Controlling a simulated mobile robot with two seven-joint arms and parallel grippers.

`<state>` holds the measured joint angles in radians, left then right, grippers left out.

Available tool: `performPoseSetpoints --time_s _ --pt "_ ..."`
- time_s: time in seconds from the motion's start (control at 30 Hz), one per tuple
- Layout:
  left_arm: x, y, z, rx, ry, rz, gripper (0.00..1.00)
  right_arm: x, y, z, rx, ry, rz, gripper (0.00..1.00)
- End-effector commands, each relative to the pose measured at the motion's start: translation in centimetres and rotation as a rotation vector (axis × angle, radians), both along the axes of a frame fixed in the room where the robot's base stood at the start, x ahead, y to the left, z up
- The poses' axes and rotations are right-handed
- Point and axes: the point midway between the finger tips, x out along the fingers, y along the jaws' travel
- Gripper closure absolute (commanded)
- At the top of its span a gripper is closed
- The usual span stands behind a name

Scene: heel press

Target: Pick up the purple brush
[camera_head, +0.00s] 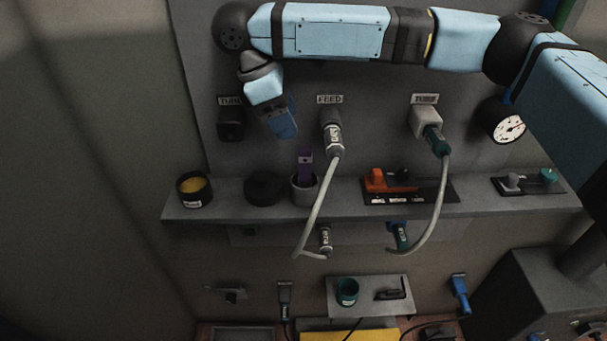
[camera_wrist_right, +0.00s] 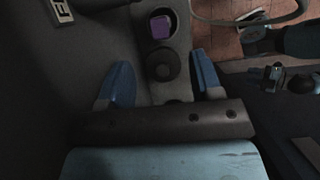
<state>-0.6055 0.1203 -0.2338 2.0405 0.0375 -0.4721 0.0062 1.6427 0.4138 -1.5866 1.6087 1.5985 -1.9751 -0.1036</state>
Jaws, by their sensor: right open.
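The purple brush (camera_head: 304,163) stands upright in a small grey cup (camera_head: 303,193) on the wall shelf. In the right wrist view the brush's purple end (camera_wrist_right: 160,27) shows inside the round cup, ahead of the fingers. My right gripper (camera_head: 284,125) is above the shelf, up and left of the brush and apart from it. Its two blue fingers are open and empty in the right wrist view (camera_wrist_right: 162,82), with the black round object (camera_wrist_right: 161,65) showing between them. The brush's lower part is hidden in the cup. My left gripper is not in view.
On the shelf (camera_head: 340,208), a black round object (camera_head: 263,188) and a tin with yellow contents (camera_head: 194,189) stand left of the cup. A grey cable (camera_head: 321,205) hangs from the FEED plug close to the cup's right. An orange-and-black block (camera_head: 376,181) lies further right.

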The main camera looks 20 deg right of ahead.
Motion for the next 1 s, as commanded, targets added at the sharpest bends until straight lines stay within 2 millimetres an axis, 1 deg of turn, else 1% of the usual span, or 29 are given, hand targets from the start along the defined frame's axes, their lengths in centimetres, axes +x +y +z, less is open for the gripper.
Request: performPoseSetpoints --time_s 0.03,0.13,0.2,0.43,0.6,0.7,0.8,1.0 --pt "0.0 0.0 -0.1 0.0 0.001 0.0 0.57 -0.1 -0.4 -0.9 -0.001 0.0 0.0 0.4" --pt "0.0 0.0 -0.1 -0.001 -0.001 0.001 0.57 -0.3 -1.0 -2.5 0.0 0.0 -0.001 0.4" --pt "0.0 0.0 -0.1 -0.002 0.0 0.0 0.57 -0.4 -1.3 -3.3 0.001 -0.001 -0.001 0.4" --pt "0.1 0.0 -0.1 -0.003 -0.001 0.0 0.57 -0.6 -1.9 -4.8 0.001 -0.001 0.0 0.4" --pt "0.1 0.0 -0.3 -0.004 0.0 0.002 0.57 -0.9 -2.9 -7.3 0.001 -0.002 -0.001 0.4" --pt "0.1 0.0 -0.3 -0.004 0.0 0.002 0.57 -1.1 -3.3 -8.3 0.002 -0.002 0.002 0.4" --pt "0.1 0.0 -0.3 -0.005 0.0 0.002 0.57 -1.1 -3.4 -8.8 0.002 -0.002 0.002 0.4" --pt "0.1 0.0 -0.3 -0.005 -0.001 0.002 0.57 -1.1 -3.4 -8.8 0.002 -0.002 0.002 0.4"
